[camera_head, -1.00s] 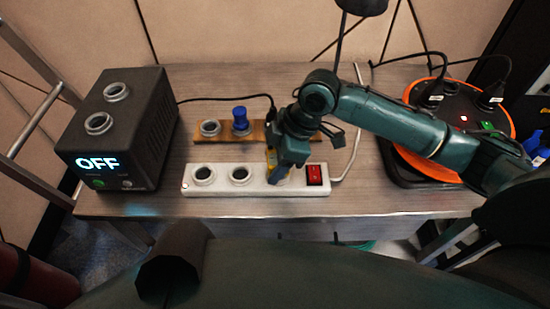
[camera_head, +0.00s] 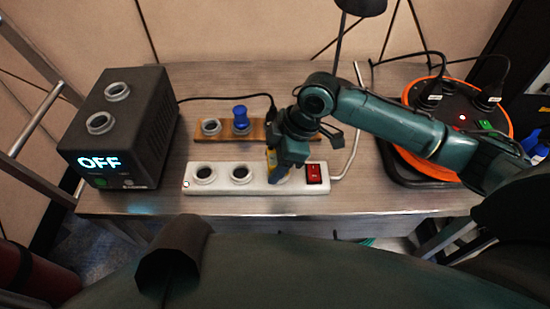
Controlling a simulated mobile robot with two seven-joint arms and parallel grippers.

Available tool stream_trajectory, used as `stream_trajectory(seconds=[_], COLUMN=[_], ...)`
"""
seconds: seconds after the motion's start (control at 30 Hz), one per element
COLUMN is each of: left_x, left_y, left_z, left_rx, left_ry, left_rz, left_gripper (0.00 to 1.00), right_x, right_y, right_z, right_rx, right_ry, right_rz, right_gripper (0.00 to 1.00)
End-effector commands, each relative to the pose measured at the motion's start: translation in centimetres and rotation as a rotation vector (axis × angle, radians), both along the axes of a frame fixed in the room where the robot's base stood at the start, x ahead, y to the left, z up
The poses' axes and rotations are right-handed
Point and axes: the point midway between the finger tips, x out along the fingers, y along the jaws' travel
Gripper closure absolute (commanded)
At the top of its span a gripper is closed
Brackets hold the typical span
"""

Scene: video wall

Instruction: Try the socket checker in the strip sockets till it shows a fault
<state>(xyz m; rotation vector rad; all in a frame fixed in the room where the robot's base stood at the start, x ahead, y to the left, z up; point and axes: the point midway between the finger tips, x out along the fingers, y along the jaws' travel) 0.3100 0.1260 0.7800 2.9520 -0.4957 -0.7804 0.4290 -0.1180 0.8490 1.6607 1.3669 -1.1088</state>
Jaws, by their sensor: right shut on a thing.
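The white socket strip (camera_head: 258,187) lies along the front of the table, with two open round sockets on its left and middle and a red switch (camera_head: 313,173) at its right end. My right gripper (camera_head: 278,172) is over the strip between the middle socket and the switch. It is shut on a small yellow thing, seemingly the socket checker (camera_head: 271,158). The gripper hides most of the checker, its face and the socket spot below, so I cannot tell whether it is seated. My left gripper is not in view.
A wooden rack (camera_head: 214,138) behind the strip holds a blue plug (camera_head: 240,117). A black box (camera_head: 125,130) reading OFF stands at the left. An orange cable reel (camera_head: 412,150) with black plugs sits at the right. A white cord runs behind the switch.

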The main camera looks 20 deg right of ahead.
Motion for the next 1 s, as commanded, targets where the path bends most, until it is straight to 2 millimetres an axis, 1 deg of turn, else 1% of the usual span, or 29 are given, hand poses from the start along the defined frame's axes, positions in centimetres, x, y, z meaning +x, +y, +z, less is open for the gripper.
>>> stream_trajectory(seconds=[1.0], left_x=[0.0], left_y=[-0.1], left_z=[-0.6], left_rx=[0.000], left_ry=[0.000], left_rz=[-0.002], left_gripper=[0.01], right_x=[0.0], right_y=[0.0], right_z=[-1.7], right_rx=[0.000], right_ry=[0.001], right_rz=[0.000], right_gripper=[0.76])
